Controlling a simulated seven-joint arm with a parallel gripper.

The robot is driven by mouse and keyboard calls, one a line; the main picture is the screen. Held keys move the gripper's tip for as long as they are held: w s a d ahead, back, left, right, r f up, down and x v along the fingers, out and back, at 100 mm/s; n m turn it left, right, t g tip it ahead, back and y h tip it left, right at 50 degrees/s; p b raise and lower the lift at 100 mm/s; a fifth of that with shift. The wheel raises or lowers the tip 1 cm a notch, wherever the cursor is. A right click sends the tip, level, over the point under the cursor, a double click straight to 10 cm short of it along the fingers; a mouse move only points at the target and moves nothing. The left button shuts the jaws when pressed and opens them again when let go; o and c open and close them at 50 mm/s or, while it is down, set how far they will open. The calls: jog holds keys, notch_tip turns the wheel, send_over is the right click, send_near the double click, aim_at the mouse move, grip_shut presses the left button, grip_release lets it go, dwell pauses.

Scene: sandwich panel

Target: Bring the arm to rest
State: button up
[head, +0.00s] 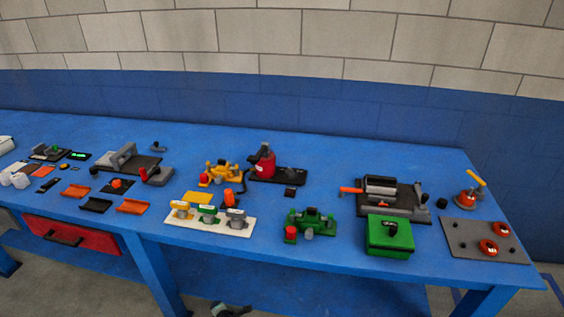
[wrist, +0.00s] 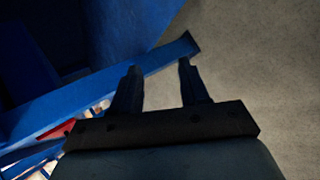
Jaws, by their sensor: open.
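My gripper (wrist: 158,70) shows in the wrist view with its two dark fingers apart and nothing between them. Grey floor (wrist: 240,75) and a blue beam of the bench frame (wrist: 150,62) lie behind the fingers. In the head view a small dark and grey part at the bottom edge, below the bench's front, may be part of my arm, but too little shows to be sure. The blue bench (head: 215,147) stands ahead, and no finger touches anything on it.
The bench carries a red canister (head: 266,163), a green box (head: 389,237), a grey plate with red parts (head: 465,237), a white board (head: 180,225) and several small tools. A red drawer (head: 75,235) hangs under the left front. A brick wall (head: 290,45) stands behind.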

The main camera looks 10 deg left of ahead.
jog(key=s+d+f+m+g+h, duration=0.1)
jog(key=d+f+m+g+h, duration=0.4)
jog(key=d, duration=1.3)
jog(key=s+d+f+m+t+h, duration=0.1)
jog(key=d+m+h, duration=0.2)
jog(key=d+m, duration=1)
jog(key=s+d+m+g, duration=0.1)
jog(key=s+d+g, duration=0.1)
jog(key=s+d, duration=0.45)
jog(key=s+d+m+g, duration=0.1)
jog(key=s+d+g, duration=0.15)
jog(key=d, duration=0.65)
jog(key=s+d+r+m+g+y, duration=0.1)
jog(key=s+d+m+g, duration=0.1)
jog(key=s+m, duration=0.2)
jog(key=s+d+r+m+g, duration=0.2)
jog(key=s+d+m+g, duration=0.1)
jog(key=s, duration=0.8)
jog(key=shift+s+d+r+m+y, duration=0.2)
jog(key=shift+d+m+y, duration=0.15)
jog(key=shift+m, duration=0.25)
